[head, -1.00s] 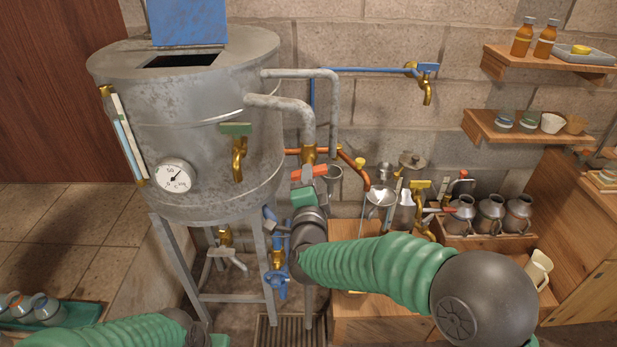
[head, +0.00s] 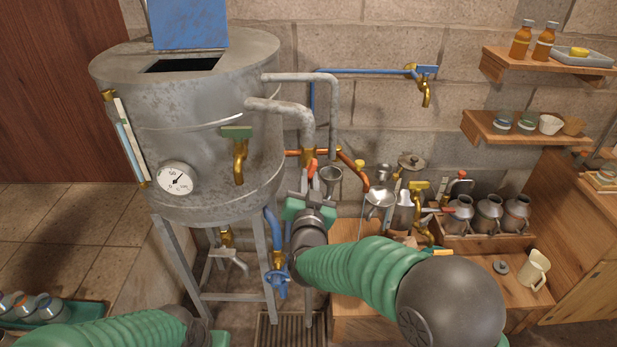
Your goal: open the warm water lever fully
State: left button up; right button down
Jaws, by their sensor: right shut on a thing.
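The warm water lever (head: 312,166) is a red handle on the brass valve of the copper pipe, just right of the metal tank. It looks short here, and its near part is hidden by my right gripper. My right gripper (head: 308,186) reaches up to it from below and is shut on it. My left gripper (head: 220,339) shows only as a green piece at the bottom edge; its fingers are out of view.
The tank (head: 215,120) stands on metal legs at the left. A blue-handled tap (head: 277,277) is low beside my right arm. Funnels (head: 379,199) and jugs (head: 489,211) stand close on the right. A tray of jars (head: 75,315) is at lower left.

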jog(key=shift+s+f+n+p, duration=0.15)
jog(key=shift+n+p, duration=0.1)
jog(key=shift+n, duration=0.5)
jog(key=shift+w+f+n+p, duration=0.1)
jog(key=shift+f+n+p, duration=0.1)
jog(key=shift+n, duration=0.5)
jog(key=shift+s+f+n+p, duration=0.1)
jog(key=shift+n+p, duration=0.15)
jog(key=shift+n, duration=0.5)
jog(key=c, duration=1.5)
grip_release()
jog(key=shift+r, duration=0.1)
jog(key=shift+o, duration=0.2)
jog(key=shift+r, duration=0.15)
